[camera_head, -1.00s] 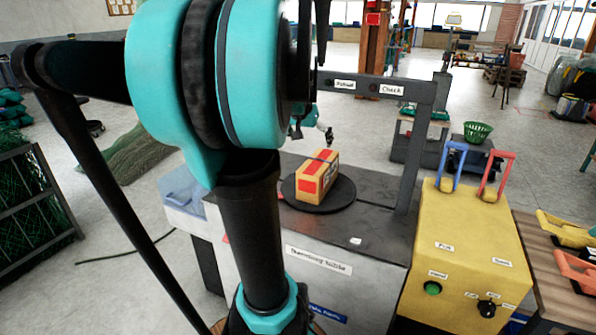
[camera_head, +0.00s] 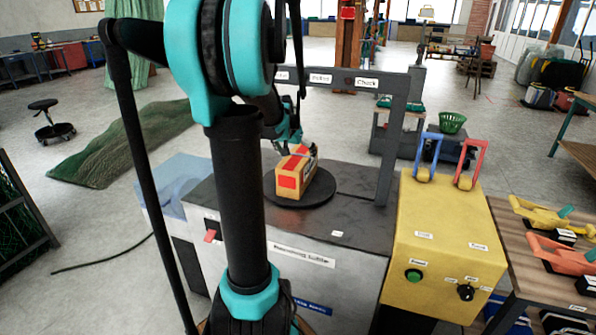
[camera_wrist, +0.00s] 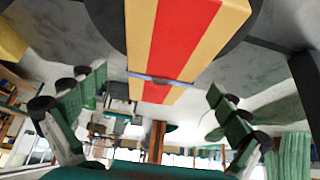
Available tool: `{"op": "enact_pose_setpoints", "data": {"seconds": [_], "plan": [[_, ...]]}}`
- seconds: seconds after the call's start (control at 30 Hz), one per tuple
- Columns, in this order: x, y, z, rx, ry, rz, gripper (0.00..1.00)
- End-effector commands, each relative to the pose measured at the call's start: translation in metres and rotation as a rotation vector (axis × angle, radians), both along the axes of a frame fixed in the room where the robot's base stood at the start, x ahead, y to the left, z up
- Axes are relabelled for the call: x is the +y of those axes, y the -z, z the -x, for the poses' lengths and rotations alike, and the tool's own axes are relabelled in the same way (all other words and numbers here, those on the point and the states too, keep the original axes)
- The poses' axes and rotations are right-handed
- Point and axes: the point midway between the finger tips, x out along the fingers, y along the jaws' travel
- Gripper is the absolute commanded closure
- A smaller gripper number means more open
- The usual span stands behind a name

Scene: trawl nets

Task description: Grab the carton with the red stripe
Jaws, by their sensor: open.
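The tan carton with red patches (camera_head: 292,172) sits on a round black turntable (camera_head: 318,190) on the grey machine. In the wrist view the carton (camera_wrist: 185,40) fills the top centre, with a broad red stripe between yellow-tan bands and a thin grey strap across it. My gripper (camera_head: 298,147) is at the carton's upper far side in the head view. In the wrist view my gripper (camera_wrist: 158,88) has its two green fingers spread wide, with the carton's near end above and between them. No contact shows. My arm hides part of the machine.
A dark frame (camera_head: 390,140) with labels stands over the machine's right and back. A yellow console (camera_head: 440,230) with blue and red handles stands to the right. A wooden table (camera_head: 535,250) with tools is at the far right.

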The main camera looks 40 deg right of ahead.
Motion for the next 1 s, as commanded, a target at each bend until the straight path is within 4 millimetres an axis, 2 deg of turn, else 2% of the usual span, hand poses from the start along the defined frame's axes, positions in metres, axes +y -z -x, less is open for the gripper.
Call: {"op": "enact_pose_setpoints", "data": {"seconds": [0.4, 0.73, 1.0], "plan": [[-0.022, 0.037, -0.016, 0.0, 0.0, 0.0, 0.0], [-0.024, 0.041, -0.017, 0.0, -0.001, 0.0, 0.0], [-0.024, 0.041, -0.016, 0.0, 0.0, 0.0, 0.32]]}}
